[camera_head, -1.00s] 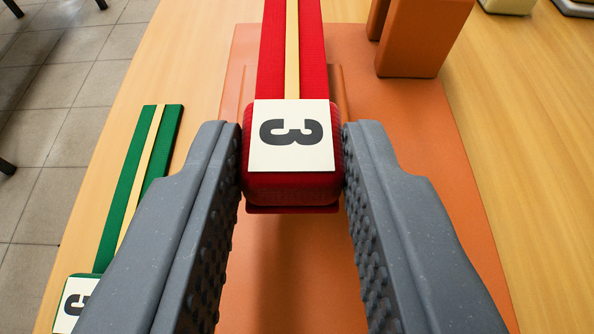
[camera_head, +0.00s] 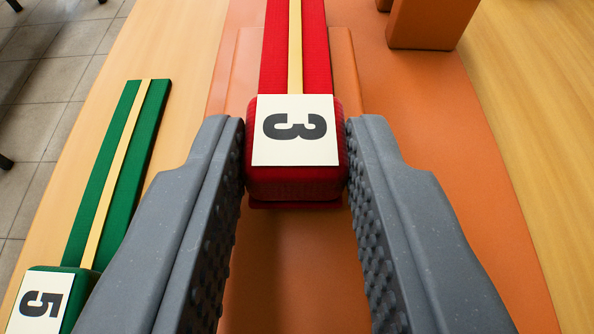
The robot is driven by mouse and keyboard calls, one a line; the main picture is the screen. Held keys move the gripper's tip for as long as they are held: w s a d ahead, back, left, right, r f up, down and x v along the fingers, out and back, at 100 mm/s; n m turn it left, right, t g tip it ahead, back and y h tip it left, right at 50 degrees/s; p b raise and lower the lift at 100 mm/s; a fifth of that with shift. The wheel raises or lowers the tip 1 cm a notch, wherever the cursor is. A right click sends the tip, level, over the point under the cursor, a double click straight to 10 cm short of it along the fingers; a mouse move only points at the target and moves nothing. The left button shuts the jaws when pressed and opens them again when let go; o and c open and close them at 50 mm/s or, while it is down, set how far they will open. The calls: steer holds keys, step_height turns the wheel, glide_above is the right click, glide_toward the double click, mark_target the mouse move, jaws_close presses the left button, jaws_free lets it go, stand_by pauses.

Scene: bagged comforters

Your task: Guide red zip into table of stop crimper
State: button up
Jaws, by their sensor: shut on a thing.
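The red zip (camera_head: 277,50) is a red strip with a yellow line down its middle, running away to the top edge. Its near end is a red block with a white label marked 3. My gripper (camera_head: 297,160) is shut on this block, one grey finger at each side. The strip lies over the orange table of the stop crimper (camera_head: 430,140); I cannot tell whether it touches it. A raised orange part (camera_head: 343,70) shows beneath the strip. The orange upright part of the crimper (camera_head: 432,22) stands at the top right. The zip's far end is out of view.
A green zip (camera_head: 100,190) with a label marked 5 lies on the wooden table at the left, beside my left finger. Grey floor tiles (camera_head: 60,90) show beyond the table's left edge. Bare wood (camera_head: 540,110) lies at the right.

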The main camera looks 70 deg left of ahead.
steer(key=shift+w+a, duration=0.1)
steer(key=shift+a, duration=0.15)
steer(key=shift+f+p, duration=0.15)
steer(key=shift+p, duration=0.15)
steer(key=o, duration=1.7)
steer(key=shift+c, duration=0.2)
steer(key=shift+s+d+r+p, duration=0.3)
steer(key=shift+d+r+p, duration=0.35)
steer(key=shift+d, duration=0.05)
steer(key=shift+s+d+r+p, duration=0.3)
steer(key=shift+d+r+p, duration=0.3)
steer(key=shift+d+p, duration=0.05)
steer(key=shift+s+d+r+p, duration=0.3)
steer(key=shift+d+r+p, duration=0.35)
steer(key=shift+d, duration=0.05)
steer(key=shift+d, duration=0.15)
